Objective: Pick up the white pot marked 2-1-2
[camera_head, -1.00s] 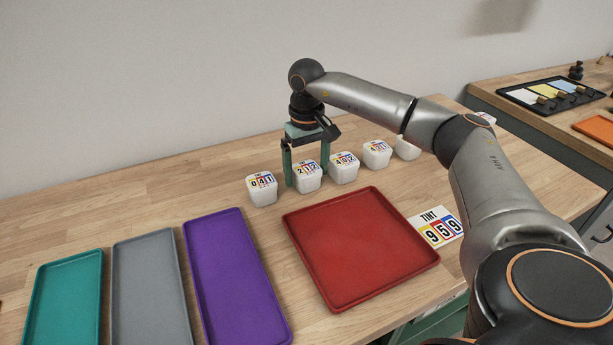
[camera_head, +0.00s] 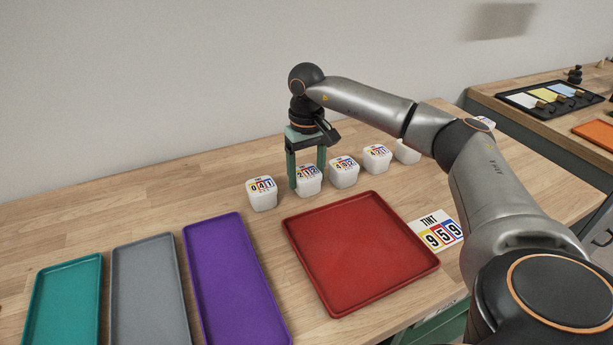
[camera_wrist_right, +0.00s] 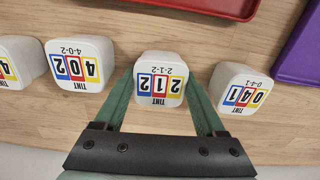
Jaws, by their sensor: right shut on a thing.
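The white pot marked 2-1-2 (camera_head: 308,181) stands upright in a row of white pots on the wooden table. It also shows in the right wrist view (camera_wrist_right: 160,82), its label upside down there. My right gripper (camera_head: 308,180) reaches down over it from above, with its green fingers shut on the pot's two sides. The same gripper shows in the right wrist view (camera_wrist_right: 162,92), one finger on each side of the pot. The pot appears to rest on the table. My left gripper is not in view.
The pot marked 0-4-1 (camera_head: 262,194) stands close on the left, the pot marked 4-0-2 (camera_head: 343,172) close on the right. Purple (camera_head: 238,285), grey (camera_head: 150,295) and teal (camera_head: 66,305) trays lie left.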

